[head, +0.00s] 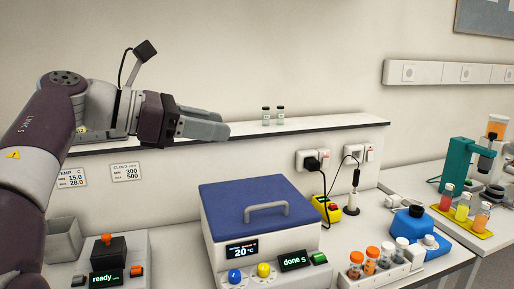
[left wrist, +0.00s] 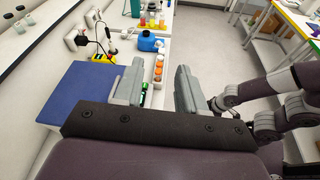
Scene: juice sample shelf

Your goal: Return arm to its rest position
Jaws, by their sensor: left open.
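My left arm comes in from the left in the head view, with the left gripper (head: 208,126) raised in front of the wall shelf (head: 325,125). In the left wrist view the left gripper (left wrist: 158,88) has its two grey fingers apart with nothing between them. Two small vials (head: 266,116) with dark caps stand on the shelf, to the right of the gripper and apart from it. They also show at the upper left in the left wrist view (left wrist: 20,21). My right arm shows at the right of the left wrist view; its gripper cannot be made out.
A device with a closed blue lid (head: 240,200) stands below the gripper. A white rack (head: 372,280) holds orange-capped and white-capped tubes. A blue container (head: 408,225), a black-and-yellow device (head: 328,208) and a teal machine (head: 458,165) stand to the right. A small "ready" device (head: 97,250) stands at left.

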